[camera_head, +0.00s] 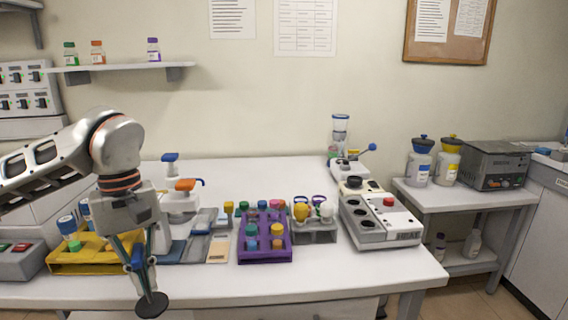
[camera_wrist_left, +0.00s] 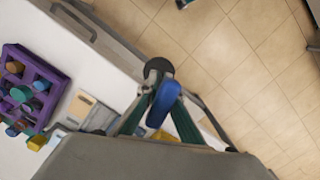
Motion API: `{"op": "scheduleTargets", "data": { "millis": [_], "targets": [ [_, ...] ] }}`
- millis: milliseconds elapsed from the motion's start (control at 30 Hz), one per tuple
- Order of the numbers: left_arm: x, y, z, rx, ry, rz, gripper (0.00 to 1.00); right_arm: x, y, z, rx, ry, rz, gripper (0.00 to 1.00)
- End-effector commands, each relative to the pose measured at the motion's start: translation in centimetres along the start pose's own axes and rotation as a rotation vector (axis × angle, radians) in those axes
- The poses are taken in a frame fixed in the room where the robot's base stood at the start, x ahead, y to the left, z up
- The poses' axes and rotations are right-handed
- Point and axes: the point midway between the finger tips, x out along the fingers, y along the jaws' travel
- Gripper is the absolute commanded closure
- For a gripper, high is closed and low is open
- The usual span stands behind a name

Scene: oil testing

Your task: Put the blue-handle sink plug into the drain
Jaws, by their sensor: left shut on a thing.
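My left gripper (camera_head: 138,266) points down at the front left of the white table. It is shut on the blue-handle sink plug, holding it by its blue handle (camera_head: 138,256). The plug's black disc (camera_head: 152,304) hangs below the fingertips, around the table's front edge. In the left wrist view, the blue handle (camera_wrist_left: 163,102) lies between the green fingers and the dark disc (camera_wrist_left: 157,68) shows beyond it against the floor. No sink or drain can be made out in either view. My right gripper is not in view.
A yellow rack (camera_head: 93,268) stands close behind the gripper. A purple rack (camera_head: 264,256) with coloured caps, a grey rack (camera_head: 314,236) and a device with a red button (camera_head: 385,238) stand to the right. The front strip of the table (camera_head: 320,274) is clear.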

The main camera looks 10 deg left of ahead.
Motion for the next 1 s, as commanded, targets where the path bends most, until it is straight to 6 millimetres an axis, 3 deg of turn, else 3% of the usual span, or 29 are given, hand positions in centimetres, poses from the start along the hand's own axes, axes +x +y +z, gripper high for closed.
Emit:
{"op": "scheduleTargets", "data": {
  "millis": [33, 200, 467, 767, 967, 1000],
  "targets": [
    [-0.6, 1.3, 1.4, 0.11, 0.006, -0.01, 1.0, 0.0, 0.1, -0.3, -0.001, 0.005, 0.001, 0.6],
    [-1.5, 3.7, 5.2, 0.443, 0.005, -0.052, 1.0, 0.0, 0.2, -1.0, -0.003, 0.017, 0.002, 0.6],
    [-2.3, 5.1, 8.5, 0.781, 0.002, -0.093, 1.0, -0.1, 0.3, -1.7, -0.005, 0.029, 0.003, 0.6],
    [4.7, 5.6, 7.2, 0.796, -0.019, -0.102, 1.0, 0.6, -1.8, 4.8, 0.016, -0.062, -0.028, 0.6],
    [10.5, 5.8, 6.3, 0.795, -0.025, -0.104, 1.0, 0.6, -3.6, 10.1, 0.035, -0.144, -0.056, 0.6],
    [9.7, 5.8, 6.5, 0.794, -0.009, -0.098, 1.0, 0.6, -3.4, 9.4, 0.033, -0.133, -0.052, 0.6]
  ]
}}
